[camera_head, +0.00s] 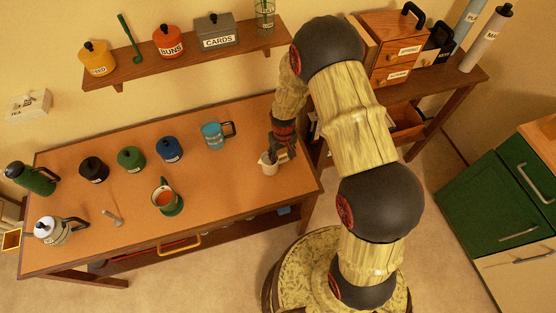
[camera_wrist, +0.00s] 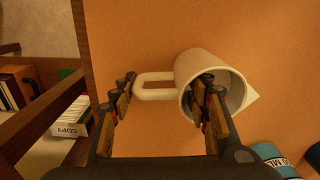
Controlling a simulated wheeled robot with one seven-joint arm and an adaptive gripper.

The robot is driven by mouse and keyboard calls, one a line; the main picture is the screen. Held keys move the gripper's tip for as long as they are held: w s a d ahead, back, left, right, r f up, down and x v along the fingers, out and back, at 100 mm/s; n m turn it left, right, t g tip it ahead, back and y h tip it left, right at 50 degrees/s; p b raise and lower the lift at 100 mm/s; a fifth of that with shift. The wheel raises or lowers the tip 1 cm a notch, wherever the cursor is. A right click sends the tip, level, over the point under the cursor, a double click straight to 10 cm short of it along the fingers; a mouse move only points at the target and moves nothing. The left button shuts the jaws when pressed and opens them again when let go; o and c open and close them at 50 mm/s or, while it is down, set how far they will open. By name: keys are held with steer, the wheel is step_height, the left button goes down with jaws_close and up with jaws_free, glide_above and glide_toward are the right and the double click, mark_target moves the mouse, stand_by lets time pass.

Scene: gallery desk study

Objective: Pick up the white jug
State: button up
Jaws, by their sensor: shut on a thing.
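The white jug (camera_head: 269,167) is at the right end of the desk (camera_head: 240,185), under my gripper (camera_head: 281,145). In the wrist view the jug (camera_wrist: 190,62) shows its open mouth, with its spout to the right and its looped handle to the left. My gripper (camera_wrist: 166,84) is shut on the jug. One finger is beyond the outer side of the handle, and the other reaches into the mouth. The jug's base is hidden, and I cannot tell whether it touches the desk.
A blue measuring cup (camera_head: 213,135) stands left of the jug. Blue, green and black lidded pots, a green cup (camera_head: 167,198) and a kettle (camera_head: 54,230) stand further left. A wooden cabinet (camera_head: 392,45) is behind my arm. The desk's right edge is close to the jug.

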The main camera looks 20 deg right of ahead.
steer(key=shift+r, duration=0.5)
step_height(320, 180, up, 3)
steer(key=shift+w+f+p, duration=0.1)
steer(key=shift+f+p, duration=0.1)
steer(key=shift+p, duration=0.15)
steer(key=s+a+r+p, duration=0.1)
steer(key=s+a+r, duration=0.4)
steer(key=s+r, duration=0.4)
steer(key=s, duration=0.4)
steer(key=shift+s+r+p, duration=0.15)
steer(key=shift+r+p, duration=0.05)
steer(key=shift+p, duration=0.2)
